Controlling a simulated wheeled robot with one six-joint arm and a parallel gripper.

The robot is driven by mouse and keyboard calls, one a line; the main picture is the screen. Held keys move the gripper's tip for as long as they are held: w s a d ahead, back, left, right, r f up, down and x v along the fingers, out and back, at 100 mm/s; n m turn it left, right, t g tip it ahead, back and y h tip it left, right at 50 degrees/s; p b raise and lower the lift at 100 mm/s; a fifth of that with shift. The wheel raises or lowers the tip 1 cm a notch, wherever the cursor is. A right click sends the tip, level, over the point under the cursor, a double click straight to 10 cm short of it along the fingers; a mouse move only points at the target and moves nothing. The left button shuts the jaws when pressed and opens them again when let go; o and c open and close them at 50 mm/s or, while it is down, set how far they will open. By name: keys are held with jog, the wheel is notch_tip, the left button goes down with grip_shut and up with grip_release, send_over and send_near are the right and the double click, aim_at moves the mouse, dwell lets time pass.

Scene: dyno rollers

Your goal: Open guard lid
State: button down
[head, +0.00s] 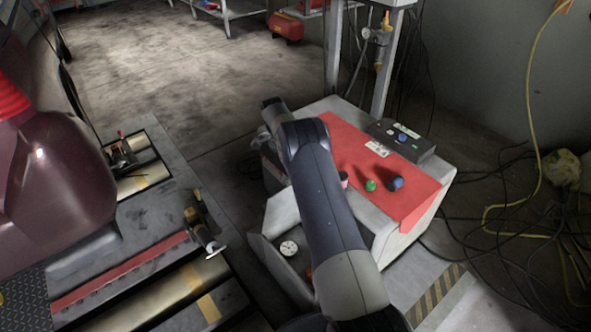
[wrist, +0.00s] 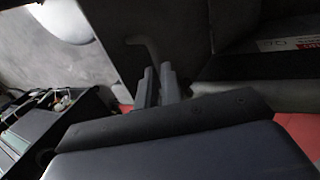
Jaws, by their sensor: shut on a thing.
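In the wrist view my gripper (wrist: 158,83) has its two dark fingers close together, shut on a thin grey bent handle (wrist: 146,46). The handle stands against a grey panel (wrist: 180,22), which looks like the guard lid; I cannot tell for certain. In the head view my own arm covers the gripper and the left side of the console (head: 415,222). The console is a light grey box with a red top (head: 410,185). How far the lid is open cannot be seen.
Green (head: 370,185) and blue (head: 396,183) knobs stand on the red top, near a dark control box (head: 402,139). A gauge (head: 289,248) sits on the console's front. The roller bed (head: 170,300) lies left. Cables (head: 510,235) cover the floor at right.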

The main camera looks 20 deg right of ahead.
jog(key=shift+s+a+f, duration=0.1)
jog(key=shift+a+f, duration=0.25)
jog(key=shift+f, duration=0.5)
jog(key=shift+s+a+f, duration=0.1)
jog(key=shift+a+f, duration=0.25)
jog(key=shift+f, duration=0.5)
jog(key=c, duration=2)
grip_release()
jog(key=shift+w, duration=0.1)
jog(key=shift+o, duration=1)
jog(key=shift+w+a+f+g, duration=0.15)
jog(key=shift+w+f+g, duration=0.1)
jog(key=shift+f+g, duration=0.05)
jog(key=shift+o, duration=1.4)
jog(key=shift+r, duration=0.35)
jog(key=shift+d+r, duration=0.1)
jog(key=shift+d, duration=0.1)
jog(key=shift+r, duration=0.1)
notch_tip(320, 180, up, 8)
jog(key=a+p, duration=0.1)
jog(key=shift+w+a+r+g, duration=0.15)
jog(key=shift+w+r+g, duration=0.1)
jog(key=shift+w+g, duration=0.05)
jog(key=shift+f, duration=0.1)
